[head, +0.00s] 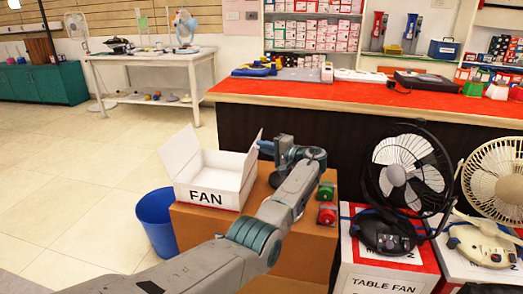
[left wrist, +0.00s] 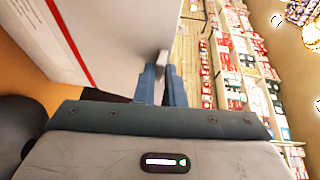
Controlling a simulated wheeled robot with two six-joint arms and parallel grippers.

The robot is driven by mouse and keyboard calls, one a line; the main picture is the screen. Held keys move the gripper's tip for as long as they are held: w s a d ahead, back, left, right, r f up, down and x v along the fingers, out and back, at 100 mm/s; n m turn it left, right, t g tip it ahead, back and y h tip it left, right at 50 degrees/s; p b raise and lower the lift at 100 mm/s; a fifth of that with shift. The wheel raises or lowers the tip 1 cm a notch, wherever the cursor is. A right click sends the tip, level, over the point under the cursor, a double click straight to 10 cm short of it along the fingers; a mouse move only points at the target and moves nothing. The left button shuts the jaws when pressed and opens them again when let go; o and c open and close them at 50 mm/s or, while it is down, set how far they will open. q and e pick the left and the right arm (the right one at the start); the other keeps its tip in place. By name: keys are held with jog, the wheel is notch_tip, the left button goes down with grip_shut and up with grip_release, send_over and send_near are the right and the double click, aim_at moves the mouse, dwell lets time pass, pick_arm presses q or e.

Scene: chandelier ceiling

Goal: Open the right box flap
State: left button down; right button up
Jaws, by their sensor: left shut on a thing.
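The white box (head: 215,197), marked FAN, sits open at the top on a brown carton. Its left flap (head: 180,152) stands raised and leans outward. Its right flap (head: 250,165) stands steeply up at the right side. My left gripper (head: 264,147) reaches the upper edge of the right flap from the right and is shut on it. In the left wrist view, the fingers (left wrist: 165,80) are close together at the edge of a pale panel (left wrist: 115,30); the exact contact is hard to see. My right gripper is not in view.
The brown carton (head: 200,228) bears the box, with green and red items (head: 326,203) at its right. A blue bin (head: 157,220) stands left. Fans (head: 405,175) on boxes stand right. A red-topped counter (head: 370,97) runs behind. Floor at left is clear.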

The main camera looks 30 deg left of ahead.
pick_arm(q)
jog(key=shift+d+f+b, duration=0.4)
jog(key=shift+f, duration=0.3)
jog(key=c, duration=1.6)
grip_release()
jog(key=shift+a, duration=0.15)
jog(key=shift+o, duration=0.2)
jog(key=shift+r, duration=0.2)
jog(key=s+d, duration=0.1)
jog(key=d, duration=0.9)
jog(key=shift+s+d+r+p, duration=0.3)
jog(key=shift+p, duration=0.1)
